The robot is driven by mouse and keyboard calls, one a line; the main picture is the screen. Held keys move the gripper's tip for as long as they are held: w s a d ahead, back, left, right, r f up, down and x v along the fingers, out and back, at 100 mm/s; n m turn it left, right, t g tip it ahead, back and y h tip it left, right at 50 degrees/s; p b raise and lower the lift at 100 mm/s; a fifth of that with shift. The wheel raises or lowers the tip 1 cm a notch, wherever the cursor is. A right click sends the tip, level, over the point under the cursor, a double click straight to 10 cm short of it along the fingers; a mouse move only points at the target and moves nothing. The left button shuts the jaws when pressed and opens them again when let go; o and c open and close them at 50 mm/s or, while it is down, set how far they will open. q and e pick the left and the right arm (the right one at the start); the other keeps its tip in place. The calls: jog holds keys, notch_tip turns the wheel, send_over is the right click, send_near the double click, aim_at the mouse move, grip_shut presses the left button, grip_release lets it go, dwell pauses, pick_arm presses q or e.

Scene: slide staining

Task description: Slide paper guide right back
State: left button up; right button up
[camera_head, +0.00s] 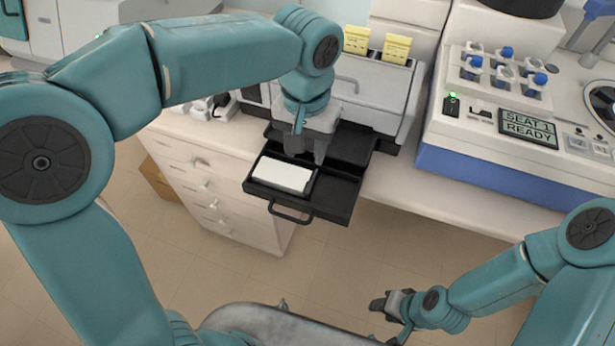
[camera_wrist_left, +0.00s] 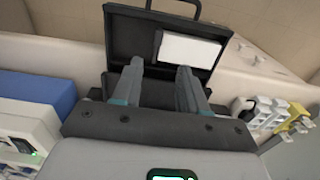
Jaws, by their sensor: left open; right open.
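A black pulled-out tray (camera_head: 345,205) with a front handle holds a white paper stack (camera_head: 283,175) in its left part. A thin dark strip, seemingly the paper guide (camera_head: 314,182), stands along the stack's right side. In the left wrist view the guide (camera_wrist_left: 157,46) shows as a dark edge beside the white stack (camera_wrist_left: 190,48). My left gripper (camera_head: 307,154) is open and points down over the tray, behind the stack. Its two fingers (camera_wrist_left: 159,76) are apart, with nothing clearly between them; contact with the guide cannot be told. My right gripper (camera_head: 384,304) is open and empty, low at front right.
The printer-like machine (camera_head: 375,95) with two yellow pads (camera_head: 396,49) stands behind the tray. A staining machine (camera_head: 440,135) with blue-capped containers is at right. White drawers (camera_head: 215,190) stand below left. Open floor lies in front of the tray.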

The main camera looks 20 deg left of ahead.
aim_at(309, 188)
pick_arm(q)
jog(key=f, duration=1.2)
jog(key=shift+w+d, duration=0.2)
jog(key=shift+w, duration=0.1)
jog(key=shift+s+a+r, duration=0.1)
jog(key=shift+s, duration=0.15)
jog(key=shift+w, duration=0.2)
grip_shut()
jog(key=shift+s+d, duration=0.1)
jog(key=shift+d, duration=0.1)
